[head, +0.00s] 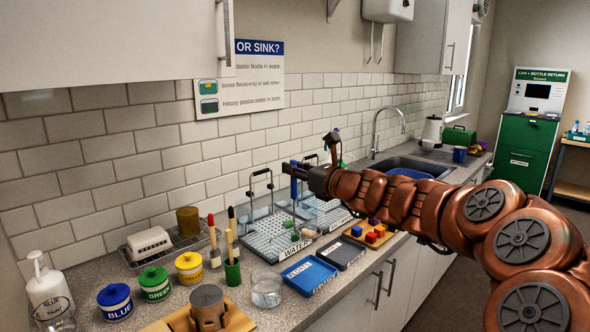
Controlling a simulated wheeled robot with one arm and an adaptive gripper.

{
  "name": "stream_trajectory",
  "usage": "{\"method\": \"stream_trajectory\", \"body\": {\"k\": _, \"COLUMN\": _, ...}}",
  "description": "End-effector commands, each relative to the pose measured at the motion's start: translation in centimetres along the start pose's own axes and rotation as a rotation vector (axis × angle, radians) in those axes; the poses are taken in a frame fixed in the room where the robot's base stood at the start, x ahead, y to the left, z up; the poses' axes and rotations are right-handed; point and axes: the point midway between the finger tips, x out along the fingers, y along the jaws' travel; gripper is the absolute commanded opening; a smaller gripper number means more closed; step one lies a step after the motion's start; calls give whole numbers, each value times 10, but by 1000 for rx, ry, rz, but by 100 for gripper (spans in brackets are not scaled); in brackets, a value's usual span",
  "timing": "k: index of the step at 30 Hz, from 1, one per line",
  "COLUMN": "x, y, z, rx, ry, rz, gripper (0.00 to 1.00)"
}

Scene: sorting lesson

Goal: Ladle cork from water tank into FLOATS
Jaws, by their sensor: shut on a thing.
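My gripper (298,176) is above the clear water tank (256,240), which has "WATER" lettering on its front. It is shut on a slim upright blue handle (293,188), seemingly the ladle's; its lower end is hard to make out.
A dark grey tray (341,252) and a wooden tray of coloured blocks (368,236) stand right of the blue tray. A glass bowl (266,290), a green cup with brushes (232,271) and lidded paint jars (157,284) stand left. A second clear tank (331,213) adjoins the first.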

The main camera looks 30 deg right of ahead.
Motion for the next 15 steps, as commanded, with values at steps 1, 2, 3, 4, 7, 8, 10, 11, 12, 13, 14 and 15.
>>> {"method": "stream_trajectory", "body": {"k": 1, "x": 0, "y": 0, "z": -6, "rx": 0, "ry": 0, "rz": 0, "gripper": 0}}
{"method": "stream_trajectory", "body": {"k": 2, "x": 0, "y": 0, "z": -8, "rx": 0, "ry": 0, "rz": 0, "gripper": 0}}
{"method": "stream_trajectory", "body": {"k": 3, "x": 0, "y": 0, "z": -10, "rx": 0, "ry": -1, "rz": 0, "gripper": 0}}
{"method": "stream_trajectory", "body": {"k": 4, "x": 0, "y": 1, "z": -12, "rx": 0, "ry": -1, "rz": 0, "gripper": 0}}
{"method": "stream_trajectory", "body": {"k": 7, "x": 0, "y": 1, "z": -18, "rx": 1, "ry": -1, "rz": 0, "gripper": 0}}
{"method": "stream_trajectory", "body": {"k": 8, "x": 0, "y": 1, "z": -20, "rx": 1, "ry": -1, "rz": 0, "gripper": 0}}
{"method": "stream_trajectory", "body": {"k": 10, "x": 0, "y": 2, "z": -24, "rx": 0, "ry": -1, "rz": 0, "gripper": 0}}
{"method": "stream_trajectory", "body": {"k": 11, "x": 0, "y": 2, "z": -26, "rx": 0, "ry": -1, "rz": 0, "gripper": 0}}
{"method": "stream_trajectory", "body": {"k": 12, "x": 0, "y": 2, "z": -28, "rx": 0, "ry": -1, "rz": 0, "gripper": 0}}
{"method": "stream_trajectory", "body": {"k": 13, "x": 0, "y": 2, "z": -30, "rx": 0, "ry": -1, "rz": 0, "gripper": 0}}
{"method": "stream_trajectory", "body": {"k": 14, "x": 0, "y": 2, "z": -32, "rx": 0, "ry": -1, "rz": 0, "gripper": 0}}
{"method": "stream_trajectory", "body": {"k": 15, "x": 0, "y": 2, "z": -34, "rx": 0, "ry": -1, "rz": 0, "gripper": 0}}
